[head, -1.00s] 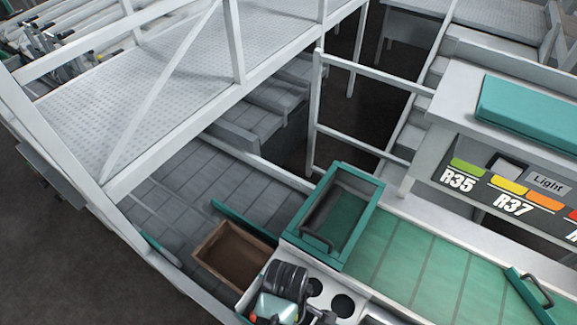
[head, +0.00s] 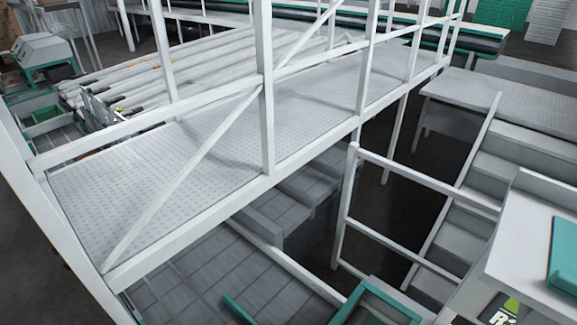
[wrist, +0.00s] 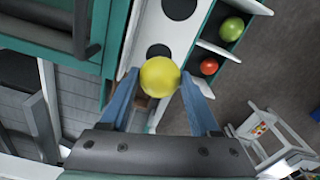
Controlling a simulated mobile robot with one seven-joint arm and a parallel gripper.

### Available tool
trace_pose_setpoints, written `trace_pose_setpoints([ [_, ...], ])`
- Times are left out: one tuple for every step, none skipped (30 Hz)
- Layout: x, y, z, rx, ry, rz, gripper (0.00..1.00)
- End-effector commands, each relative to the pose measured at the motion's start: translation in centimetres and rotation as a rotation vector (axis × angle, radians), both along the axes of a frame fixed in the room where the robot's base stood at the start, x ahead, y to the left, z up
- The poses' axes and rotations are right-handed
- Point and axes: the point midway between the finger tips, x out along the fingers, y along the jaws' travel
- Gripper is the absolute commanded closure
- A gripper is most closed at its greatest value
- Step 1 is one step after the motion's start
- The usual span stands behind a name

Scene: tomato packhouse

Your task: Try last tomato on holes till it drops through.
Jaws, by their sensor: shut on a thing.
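My gripper (wrist: 160,84) shows in the wrist view, its two blue fingers shut on a yellow tomato (wrist: 160,74). The white plate with round dark holes (wrist: 143,35) is beyond the tomato. One hole (wrist: 180,7) is at the top edge, and another (wrist: 158,50) is just past the tomato, partly covered by it. I cannot tell the tomato's height above the plate. Right of the plate, a green tomato (wrist: 231,29) and an orange-red tomato (wrist: 209,67) lie in separate compartments. The head view shows neither gripper, plate nor tomatoes.
A green-framed bin (wrist: 115,45) stands left of the plate. In the head view, a railed white walkway (head: 200,165) crosses the middle, with steps (head: 455,235) at right and a green-edged frame (head: 375,300) at the bottom. A white stool (wrist: 265,130) stands lower right in the wrist view.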

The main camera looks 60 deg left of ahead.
Motion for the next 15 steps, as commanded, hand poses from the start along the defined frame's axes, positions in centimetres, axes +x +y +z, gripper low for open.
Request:
trace_pose_setpoints([
  [0.0,0.0,-0.8,0.000,-0.001,0.000,0.64],
  [0.0,0.0,-1.1,0.000,-0.001,0.000,0.64],
  [0.0,0.0,-1.4,0.000,-0.001,0.000,0.64],
  [0.0,0.0,-1.7,0.000,-0.001,0.000,0.64],
  [0.0,0.0,-2.0,0.000,-0.001,0.000,0.64],
  [0.0,0.0,-2.3,0.000,-0.001,0.000,0.64],
  [0.0,0.0,-2.6,0.000,-0.001,0.000,0.64],
  [0.0,0.0,-2.9,0.000,-0.001,-0.001,0.64],
  [0.0,0.0,-3.2,0.000,-0.001,-0.001,0.64],
  [0.0,0.0,-3.5,0.000,-0.001,-0.001,0.64],
  [0.0,0.0,-3.6,0.000,0.000,-0.001,0.64],
  [0.0,0.0,-3.9,0.000,0.000,0.000,0.64],
  [0.0,0.0,-4.2,0.000,0.001,0.001,0.64],
  [0.0,0.0,-4.4,0.000,0.001,0.001,0.64],
  [0.0,0.0,-4.7,0.000,0.001,0.001,0.64],
])
